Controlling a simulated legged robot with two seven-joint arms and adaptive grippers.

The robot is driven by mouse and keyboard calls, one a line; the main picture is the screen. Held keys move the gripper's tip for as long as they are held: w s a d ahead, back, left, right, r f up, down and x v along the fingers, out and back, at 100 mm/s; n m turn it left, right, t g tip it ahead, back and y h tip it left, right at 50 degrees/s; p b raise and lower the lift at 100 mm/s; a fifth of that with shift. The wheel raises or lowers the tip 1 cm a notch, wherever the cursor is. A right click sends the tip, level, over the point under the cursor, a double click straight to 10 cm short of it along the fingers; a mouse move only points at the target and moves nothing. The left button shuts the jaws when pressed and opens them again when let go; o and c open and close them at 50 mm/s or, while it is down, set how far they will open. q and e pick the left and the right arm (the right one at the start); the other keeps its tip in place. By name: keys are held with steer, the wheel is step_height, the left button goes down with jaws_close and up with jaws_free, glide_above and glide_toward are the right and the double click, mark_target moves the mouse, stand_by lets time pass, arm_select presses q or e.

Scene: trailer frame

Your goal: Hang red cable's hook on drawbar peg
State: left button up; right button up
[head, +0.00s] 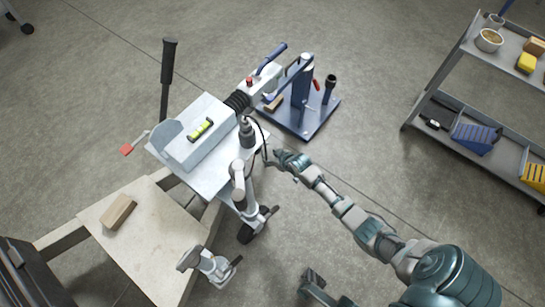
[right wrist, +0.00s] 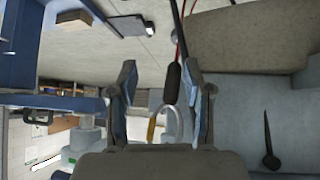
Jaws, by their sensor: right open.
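The red cable (right wrist: 179,52) runs down into a dark sleeve (right wrist: 172,84) in the right wrist view. Below the sleeve is a pale curved hook (right wrist: 177,122) with a yellow strip at its left. My right gripper (right wrist: 165,95) is open, its fingers on either side of the sleeve and hook. I cannot tell whether either finger touches them. In the head view my right gripper (head: 273,160) is beside the trailer frame (head: 218,174), near a thin dark cable loop. A thin dark pin (right wrist: 267,140) shows at right in the wrist view; I cannot tell if it is the drawbar peg.
A blue stand (head: 305,110) with upright posts is behind the drawbar. A grey shelf (head: 470,82) with bins is at right. A wooden board (head: 145,235) with a block (head: 118,211) is at left. The floor between gripper and shelf is clear.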

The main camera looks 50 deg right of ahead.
steer(key=v, duration=1.2)
